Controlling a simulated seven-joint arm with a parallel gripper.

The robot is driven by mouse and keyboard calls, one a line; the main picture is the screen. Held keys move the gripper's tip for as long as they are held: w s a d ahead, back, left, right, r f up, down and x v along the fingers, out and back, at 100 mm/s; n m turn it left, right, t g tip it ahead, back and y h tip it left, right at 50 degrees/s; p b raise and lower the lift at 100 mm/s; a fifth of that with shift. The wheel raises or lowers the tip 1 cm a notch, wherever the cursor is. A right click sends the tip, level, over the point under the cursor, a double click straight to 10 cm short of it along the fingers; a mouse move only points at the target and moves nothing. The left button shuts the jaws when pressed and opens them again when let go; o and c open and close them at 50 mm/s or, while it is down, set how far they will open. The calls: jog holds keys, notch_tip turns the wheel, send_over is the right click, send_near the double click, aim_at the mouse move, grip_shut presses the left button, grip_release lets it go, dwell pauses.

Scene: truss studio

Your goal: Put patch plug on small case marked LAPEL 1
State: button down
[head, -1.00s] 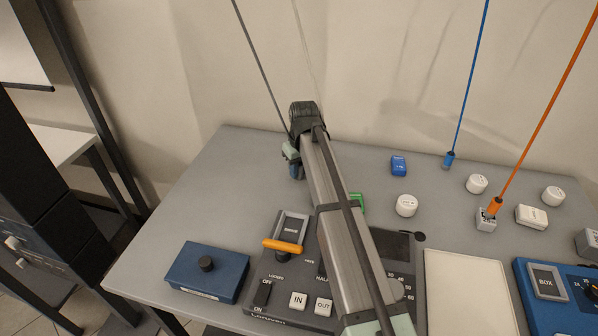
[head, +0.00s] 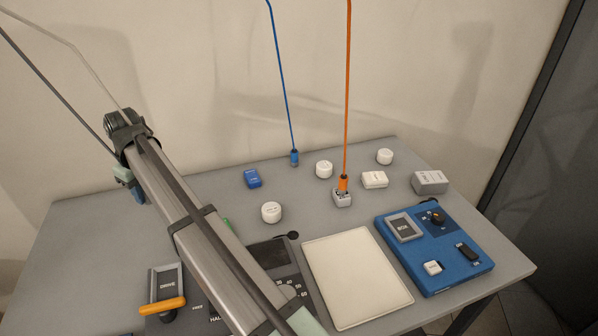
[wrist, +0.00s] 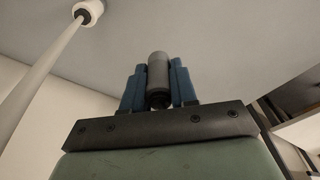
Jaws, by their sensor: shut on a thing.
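My gripper (head: 136,192) is above the left back part of the table, its tip partly hidden by my arm. In the wrist view my gripper (wrist: 158,88) has its blue fingers shut on a grey cylindrical plug (wrist: 158,72). A dark grey cable (head: 50,93) runs up and left from near the gripper. An orange plug (head: 343,184) on an orange cable stands on a small grey case (head: 342,200). A blue plug (head: 295,158) on a blue cable is near the back edge. Other small cases are blue (head: 252,179), white (head: 374,180) and grey (head: 430,182). I cannot read LAPEL 1 on any.
Round white pucks (head: 271,212) stand among the cases. A pale flat panel (head: 357,275) lies at the front middle, with a blue box unit (head: 436,250) to its right. My arm covers part of a dark console (head: 278,262) and a green item (head: 227,224).

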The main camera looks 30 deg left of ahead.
jog(key=w+d+m, duration=0.1)
jog(key=w+d, duration=0.3)
jog(key=w, duration=0.5)
jog(key=w+d+m, duration=0.2)
jog(key=w+d, duration=0.3)
jog(key=w, duration=0.3)
notch_tip(320, 180, up, 3)
jog(key=m+t, duration=0.1)
jog(key=m, duration=0.5)
send_over(374, 175)
jog(key=shift+s+d+f, duration=0.1)
jog(key=shift+f, duration=2.3)
jog(key=shift+s+d+f, duration=0.1)
jog(key=shift+f, duration=2.3)
jog(key=shift+f, duration=0.1)
jog(key=c, duration=0.9)
grip_release()
